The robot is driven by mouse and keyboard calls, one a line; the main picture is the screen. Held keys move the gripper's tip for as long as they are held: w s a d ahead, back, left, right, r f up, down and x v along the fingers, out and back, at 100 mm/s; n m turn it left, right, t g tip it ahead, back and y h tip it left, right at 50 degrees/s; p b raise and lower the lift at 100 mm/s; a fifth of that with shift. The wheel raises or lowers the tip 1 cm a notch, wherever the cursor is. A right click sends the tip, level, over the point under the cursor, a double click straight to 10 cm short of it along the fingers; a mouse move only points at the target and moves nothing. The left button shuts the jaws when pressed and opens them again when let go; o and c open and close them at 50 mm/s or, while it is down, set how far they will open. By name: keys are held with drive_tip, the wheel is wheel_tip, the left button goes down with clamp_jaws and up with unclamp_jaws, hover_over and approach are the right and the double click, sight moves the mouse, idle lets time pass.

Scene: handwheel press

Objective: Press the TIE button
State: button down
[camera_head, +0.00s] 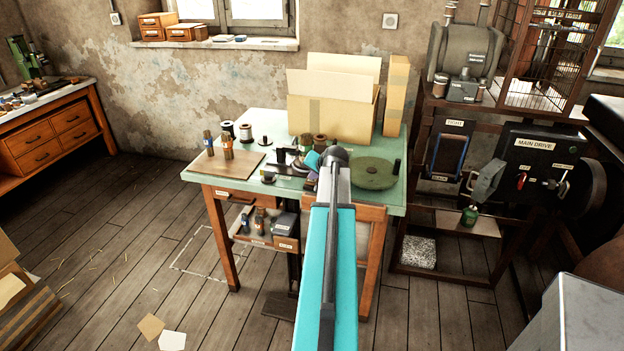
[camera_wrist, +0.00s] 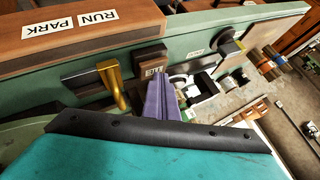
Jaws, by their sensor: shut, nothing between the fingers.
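A small dark brown block (camera_wrist: 150,55) on the green machine face carries a white label (camera_wrist: 153,70) that appears to read TIE, turned in the wrist view. My gripper (camera_wrist: 161,84) shows there as narrow purple fingers, shut and empty. Their tips are just below the label in the picture; I cannot tell whether they touch the block. In the head view, my arm reaches over the green-topped table (camera_head: 225,178). My teal and purple wrist end is among small items there, and the TIE block cannot be made out.
A brass lever (camera_wrist: 112,86) stands left of the block, below a RUN/PARK plate (camera_wrist: 72,27). A dark knob (camera_wrist: 229,47) lies to the right. On the table are a cardboard box (camera_head: 335,112), several spools and a round green disc (camera_head: 372,173). A MAIN DRIVE panel (camera_head: 535,150) stands right.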

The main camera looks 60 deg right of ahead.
sight(313, 182)
drive_tip(key=shift+r, duration=0.1)
drive_tip(key=shift+r+p, duration=0.65)
drive_tip(key=shift+r, duration=0.55)
drive_tip(key=shift+r+p, duration=1.3)
drive_tip(key=shift+r, duration=1.2)
